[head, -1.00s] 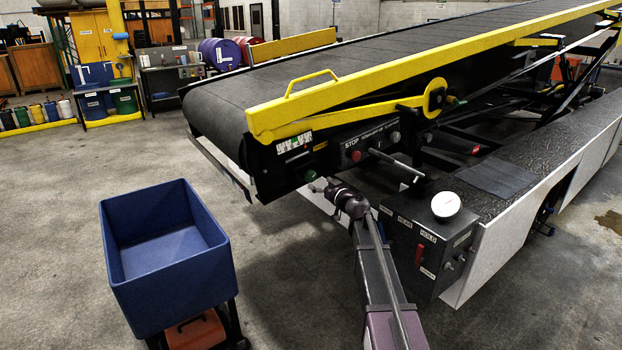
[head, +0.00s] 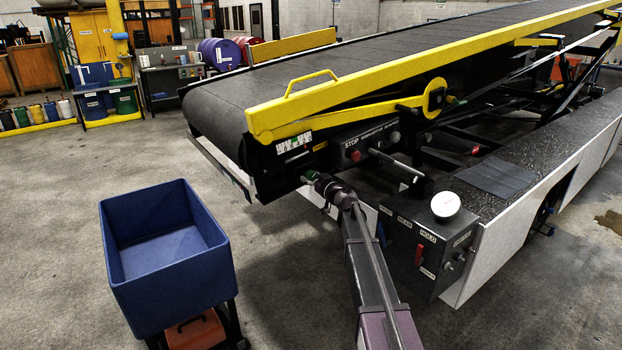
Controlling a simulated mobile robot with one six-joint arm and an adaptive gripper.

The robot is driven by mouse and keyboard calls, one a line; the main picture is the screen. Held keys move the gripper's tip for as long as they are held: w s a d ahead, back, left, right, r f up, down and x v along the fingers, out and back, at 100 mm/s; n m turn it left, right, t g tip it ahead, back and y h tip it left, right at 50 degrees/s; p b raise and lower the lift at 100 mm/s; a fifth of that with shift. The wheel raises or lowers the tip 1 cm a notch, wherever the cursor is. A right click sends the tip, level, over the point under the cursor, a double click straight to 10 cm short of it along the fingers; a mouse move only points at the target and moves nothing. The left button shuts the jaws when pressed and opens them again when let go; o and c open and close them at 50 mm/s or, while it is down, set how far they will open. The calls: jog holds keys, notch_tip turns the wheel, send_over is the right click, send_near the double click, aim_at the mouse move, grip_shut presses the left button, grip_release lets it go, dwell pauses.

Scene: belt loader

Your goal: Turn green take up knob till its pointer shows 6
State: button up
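The green take up knob (head: 309,176) shows only as a small dark green patch low on the near end of the belt loader, under the tail of the belt. My gripper (head: 317,180) is at the end of my arm, right at the knob, and covers most of it. I cannot tell whether the fingers touch the knob or whether they are open or shut. The pointer and its scale cannot be read in this view.
A control panel (head: 350,143) marked STOP with a red button sits just above right of my gripper. A grey box (head: 437,232) with a red lever and a round white gauge (head: 446,205) stands right of my arm. A blue bin (head: 165,295) stands at left on open floor.

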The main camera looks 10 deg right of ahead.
jog(key=c, duration=0.4)
jog(key=shift+c, duration=0.2)
jog(key=shift+m, duration=0.5)
jog(key=m, duration=0.4)
jog(key=shift+m, duration=0.3)
jog(key=m, duration=1.1)
jog(key=shift+r+m, duration=0.15)
jog(key=shift+m, duration=0.25)
jog(key=m, duration=0.6)
jog(key=shift+m, duration=0.3)
